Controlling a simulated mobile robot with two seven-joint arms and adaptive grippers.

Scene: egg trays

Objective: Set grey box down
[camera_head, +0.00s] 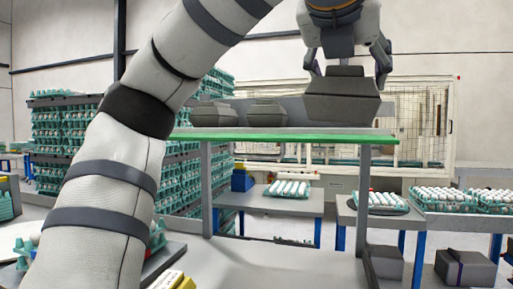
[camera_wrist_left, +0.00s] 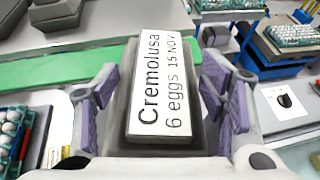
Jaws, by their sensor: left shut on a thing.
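My left gripper (camera_head: 348,70) is shut on a grey egg box (camera_head: 342,102), one finger on each side, at the right part of the green-edged shelf (camera_head: 290,136). The box looks upright and shows just above the shelf's edge in the head view; I cannot tell whether it touches the shelf. In the left wrist view the held grey box (camera_wrist_left: 165,90) has a white label reading "Cremolusa 6 eggs 15 NOV", and the green shelf strip (camera_wrist_left: 60,68) lies to its left. My right gripper is not in view.
Two more grey boxes, one (camera_head: 213,114) left of another (camera_head: 267,113), stand on the shelf. Stacked egg trays (camera_head: 60,140) rise behind at left. Tables with egg trays (camera_head: 290,188) stand beyond. A grey box (camera_head: 465,268) sits low at right.

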